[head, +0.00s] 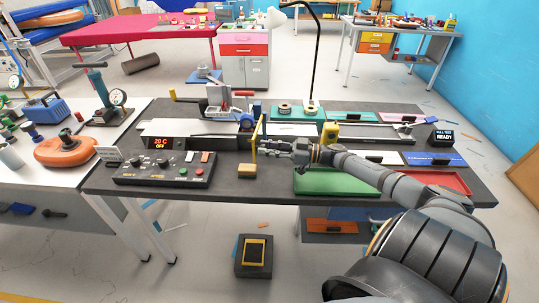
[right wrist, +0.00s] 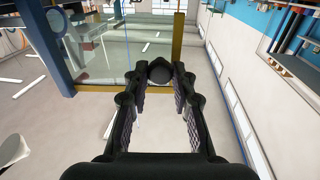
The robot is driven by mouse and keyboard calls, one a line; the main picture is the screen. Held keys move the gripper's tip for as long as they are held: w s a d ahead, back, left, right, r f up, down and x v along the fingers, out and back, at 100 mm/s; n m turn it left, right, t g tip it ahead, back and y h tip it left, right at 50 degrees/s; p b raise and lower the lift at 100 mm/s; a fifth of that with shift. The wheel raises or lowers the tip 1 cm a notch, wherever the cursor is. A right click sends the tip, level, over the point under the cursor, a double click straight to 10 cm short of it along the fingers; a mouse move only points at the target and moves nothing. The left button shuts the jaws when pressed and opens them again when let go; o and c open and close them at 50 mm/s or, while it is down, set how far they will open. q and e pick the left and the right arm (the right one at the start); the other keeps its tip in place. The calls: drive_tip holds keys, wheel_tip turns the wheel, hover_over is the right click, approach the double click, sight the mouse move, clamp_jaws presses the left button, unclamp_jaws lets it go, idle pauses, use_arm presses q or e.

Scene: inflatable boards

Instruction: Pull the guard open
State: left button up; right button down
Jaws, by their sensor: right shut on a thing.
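The guard (head: 256,136) shows in the head view as a narrow yellow frame, seen nearly edge-on, standing in front of the blue-and-grey machine (head: 222,108). In the right wrist view the guard's yellow frame (right wrist: 178,38) surrounds a clear pane. A round black knob (right wrist: 160,73) sits near the frame's lower right corner. My right gripper (head: 266,147) reaches in from the right, and its fingers (right wrist: 158,84) are closed around the knob. The knob's far side is hidden. My left gripper is not in view.
A control box (head: 165,169) with knobs and buttons stands at the bench's left front. A yellow block (head: 247,170) lies just below the gripper. A green mat (head: 318,183) lies under my right arm, with a red tray (head: 440,181) further right.

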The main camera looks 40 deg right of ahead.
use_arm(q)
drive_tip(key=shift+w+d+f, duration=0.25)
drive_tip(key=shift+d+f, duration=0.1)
use_arm(e)
drive_tip(key=shift+d, duration=0.15)
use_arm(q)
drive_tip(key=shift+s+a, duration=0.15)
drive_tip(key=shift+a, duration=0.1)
use_arm(e)
drive_tip(key=c, duration=1.1)
unclamp_jaws()
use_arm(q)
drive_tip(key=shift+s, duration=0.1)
